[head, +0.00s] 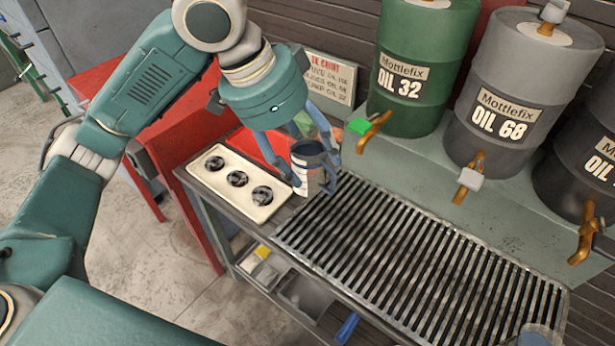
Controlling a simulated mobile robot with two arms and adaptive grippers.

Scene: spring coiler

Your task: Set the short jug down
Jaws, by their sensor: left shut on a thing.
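The short jug (308,163) shows near the middle of the head view, dark blue-grey with a pale marked band on its side. My left gripper (314,182) reaches down over it and is shut on it, with blue-grey fingers on either side. The jug looks upright. It is at the left end of the slotted metal grate (415,262), beside the cream tray (213,196). I cannot tell whether its base touches the bench or hangs just above it. The fingers hide part of its sides.
The cream tray has three dark round recesses. A green drum (425,60), a grey drum (515,90) and a darker drum (590,155) with brass taps stand behind the grate. Most of the grate is bare.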

